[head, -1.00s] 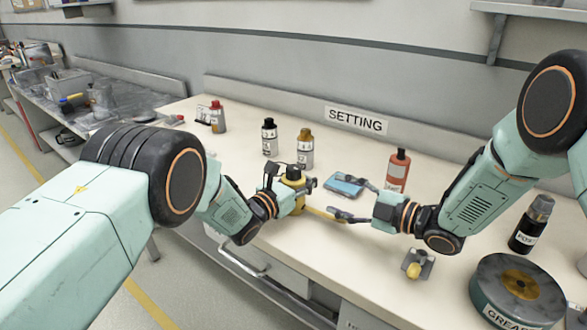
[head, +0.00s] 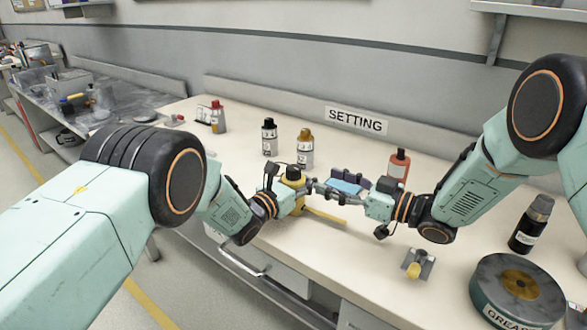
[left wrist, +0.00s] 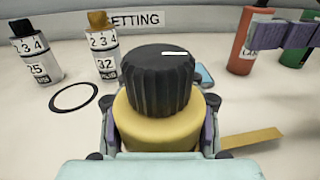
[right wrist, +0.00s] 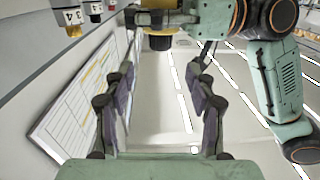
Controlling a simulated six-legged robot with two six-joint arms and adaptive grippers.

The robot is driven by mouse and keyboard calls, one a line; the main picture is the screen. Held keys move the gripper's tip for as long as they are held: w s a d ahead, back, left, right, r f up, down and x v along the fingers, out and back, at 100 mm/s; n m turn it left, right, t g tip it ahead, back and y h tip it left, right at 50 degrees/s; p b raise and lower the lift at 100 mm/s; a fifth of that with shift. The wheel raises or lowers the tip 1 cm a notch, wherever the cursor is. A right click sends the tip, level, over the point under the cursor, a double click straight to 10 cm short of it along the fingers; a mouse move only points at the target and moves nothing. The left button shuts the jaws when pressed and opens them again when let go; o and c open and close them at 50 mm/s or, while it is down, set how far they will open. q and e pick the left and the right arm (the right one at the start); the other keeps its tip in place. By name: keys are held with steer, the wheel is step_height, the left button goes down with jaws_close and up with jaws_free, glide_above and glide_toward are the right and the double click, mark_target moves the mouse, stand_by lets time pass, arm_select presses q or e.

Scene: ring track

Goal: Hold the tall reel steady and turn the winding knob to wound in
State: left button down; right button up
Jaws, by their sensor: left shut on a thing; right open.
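The tall reel is a yellow cylinder (left wrist: 160,132) with a ribbed black winding knob (left wrist: 162,85) on top. A white mark on the knob points to the right of its centre. My left gripper (left wrist: 160,140) is shut around the yellow body, one finger on each side, below the knob. A flat yellow strip (left wrist: 252,138) sticks out low to the right. My right gripper (head: 328,188) is open and empty, just right of the reel. Its spread fingers fill the right wrist view (right wrist: 160,112), with the reel's dark knob (right wrist: 160,42) beyond them.
Two numbered bottles (left wrist: 37,52) (left wrist: 104,50) stand behind left of the reel. A red bottle (head: 399,163) and a blue item (head: 345,184) are behind my right gripper. A metal bracket with a yellow knob (head: 417,265) and a grease tin (head: 517,290) sit at front right.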

mark_target(300, 171)
steer(key=x, duration=1)
steer(key=shift+w+a, duration=0.1)
steer(key=shift+a, duration=0.25)
steer(key=shift+r, duration=0.1)
jaws_close()
